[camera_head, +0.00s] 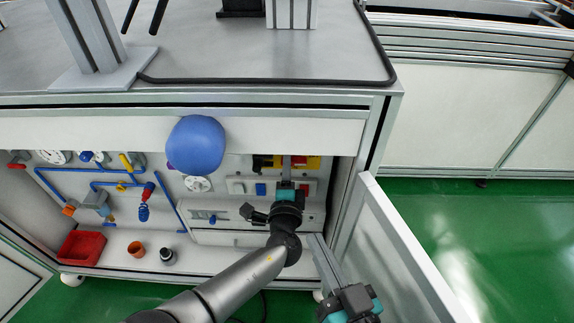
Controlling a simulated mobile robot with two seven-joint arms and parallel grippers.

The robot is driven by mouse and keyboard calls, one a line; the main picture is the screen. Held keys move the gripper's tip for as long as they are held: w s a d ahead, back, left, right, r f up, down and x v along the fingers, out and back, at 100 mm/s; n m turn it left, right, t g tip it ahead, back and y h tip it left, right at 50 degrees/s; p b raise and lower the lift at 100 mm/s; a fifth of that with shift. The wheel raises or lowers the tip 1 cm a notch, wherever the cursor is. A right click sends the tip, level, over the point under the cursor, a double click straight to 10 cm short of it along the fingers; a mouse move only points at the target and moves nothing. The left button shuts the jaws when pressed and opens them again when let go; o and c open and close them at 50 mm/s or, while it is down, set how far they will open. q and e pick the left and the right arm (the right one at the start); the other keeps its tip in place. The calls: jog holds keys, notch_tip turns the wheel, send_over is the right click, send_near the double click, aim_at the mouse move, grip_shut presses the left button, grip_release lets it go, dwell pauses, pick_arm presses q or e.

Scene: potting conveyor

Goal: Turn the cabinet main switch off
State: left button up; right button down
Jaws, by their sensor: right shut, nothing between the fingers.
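The open door (400,250) stands right of my right gripper. A blue rounded object (195,145) hangs before the upper panel. Blue pipes (110,184) and valves fill the left side. A red bin (82,247), an orange cup (136,249) and a dark fitting (167,256) stand below.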

pick_arm(q)
jog(key=shift+a+f, duration=0.15)
jog(key=shift+f, duration=0.05)
jog(key=s+p, duration=0.2)
jog(key=s, duration=1.3)
jog(key=shift+s+d+r, duration=0.15)
jog(key=shift+d, duration=0.05)
pick_arm(e)
jog(key=shift+w+d+f+n+g+h, duration=0.25)
jog(key=shift+d+f+g+h, duration=0.2)
jog(key=shift+d+f+g, duration=0.45)
jog(key=shift+w+d+f+n+g+h, duration=0.15)
jog(key=shift+w+d+f+g+h, duration=0.25)
jog(key=shift+g, duration=0.8)
